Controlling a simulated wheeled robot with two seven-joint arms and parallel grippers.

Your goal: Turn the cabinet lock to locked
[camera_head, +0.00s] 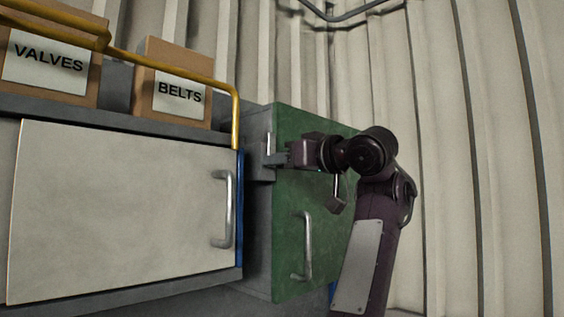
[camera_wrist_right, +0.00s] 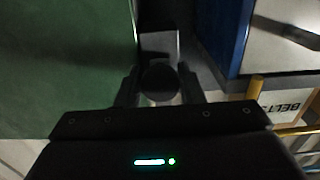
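The green cabinet door (camera_head: 318,215) has an upright metal handle (camera_head: 307,246) and stands right of the head view's middle. My right gripper (camera_head: 277,159) points left, at the upper left edge of this door. In the right wrist view a dark round knob (camera_wrist_right: 160,82), which looks like the lock, lies between the two fingertips. I see no clear gap beside it, but shadow hides whether the fingers press on it. A grey block (camera_wrist_right: 159,44) sits just beyond the knob. The lock's turned position cannot be read. My left gripper is not in view.
A pale cabinet door (camera_head: 120,210) with a handle stands at the left. A yellow rail (camera_head: 236,110) runs above it, before cardboard boxes marked VALVES (camera_head: 48,62) and BELTS (camera_head: 179,98). A corrugated wall (camera_head: 440,120) fills the right, behind my right arm.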

